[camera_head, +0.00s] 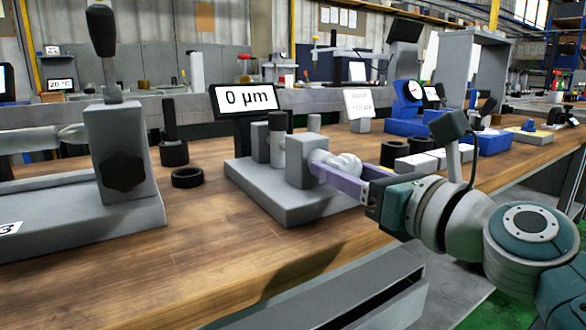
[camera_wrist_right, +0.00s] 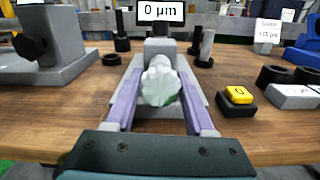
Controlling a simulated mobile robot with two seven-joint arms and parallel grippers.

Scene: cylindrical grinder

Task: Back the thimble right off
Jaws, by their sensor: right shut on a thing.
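The thimble (camera_head: 346,164) is a pale, lobed knob on the front of a grey measuring fixture (camera_head: 285,208). It also shows in the wrist view as a rounded, greenish-white knob (camera_wrist_right: 160,84). My right gripper (camera_head: 322,168) is shut on the thimble, with its two purple fingers along either side of it, as the wrist view also shows (camera_wrist_right: 159,76). The thimble's far end and the contact at the fingertips are partly hidden. A display (camera_head: 246,99) behind the fixture reads 0 µm. My left gripper is not in view.
A grey machine with a lever and black knob (camera_head: 122,170) stands at left. A black ring (camera_head: 187,177) lies between it and the fixture. Black rings (camera_head: 393,152) and pale blocks (camera_head: 421,161) stand close to the right. The wooden bench (camera_head: 200,250) is clear in front.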

